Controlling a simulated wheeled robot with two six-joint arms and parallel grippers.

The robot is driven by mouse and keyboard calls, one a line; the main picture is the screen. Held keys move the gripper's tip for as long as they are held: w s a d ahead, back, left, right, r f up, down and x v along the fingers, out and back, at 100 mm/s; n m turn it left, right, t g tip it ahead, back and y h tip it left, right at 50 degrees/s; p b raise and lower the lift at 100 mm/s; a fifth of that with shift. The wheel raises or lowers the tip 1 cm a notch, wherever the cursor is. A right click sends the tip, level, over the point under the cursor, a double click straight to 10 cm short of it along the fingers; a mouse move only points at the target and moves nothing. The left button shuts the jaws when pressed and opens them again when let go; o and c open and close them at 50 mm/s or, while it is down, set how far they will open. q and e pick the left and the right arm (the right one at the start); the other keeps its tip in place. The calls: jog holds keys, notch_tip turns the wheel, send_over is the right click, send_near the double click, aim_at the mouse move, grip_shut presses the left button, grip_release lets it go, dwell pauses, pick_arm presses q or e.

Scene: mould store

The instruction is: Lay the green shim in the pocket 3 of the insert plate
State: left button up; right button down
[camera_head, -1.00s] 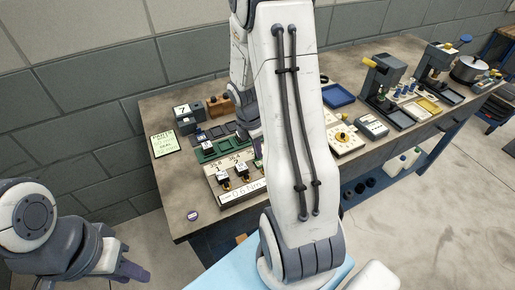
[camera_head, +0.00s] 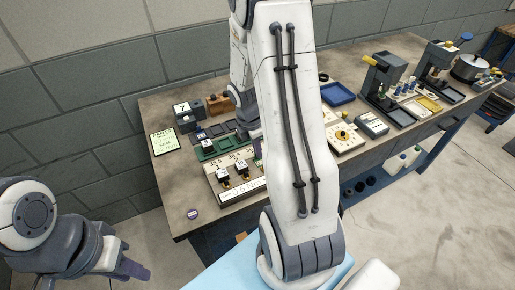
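I cannot make out the green shim for certain; a small green sliver (camera_head: 257,161) shows beside my large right arm link, too small to identify. I cannot tell for sure which item is the insert plate, nor read a pocket 3. A dark green tray (camera_head: 205,155) with recesses lies on the bench behind a beige board. My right arm's wrist reaches down over the bench beside this tray, and its fingers are mostly hidden behind my own arm link. My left gripper (camera_head: 134,271) hangs at the lower left, away from the bench, with no object visible in it.
The beige board (camera_head: 210,181) carries black numbered pieces and a label. A blue tray (camera_head: 337,95) and presses (camera_head: 384,78) are further right. The bench's left front corner is mostly clear.

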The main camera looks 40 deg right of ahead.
jog(key=shift+f, duration=0.4)
jog(key=c, duration=1)
grip_release()
jog(key=c, duration=0.3)
jog(key=shift+r, duration=0.2)
jog(key=shift+r+p, duration=0.6)
jog(key=shift+p, duration=0.15)
jog(key=shift+r, duration=0.1)
jog(key=shift+r+p, duration=2.95)
jog(key=shift+p, duration=0.45)
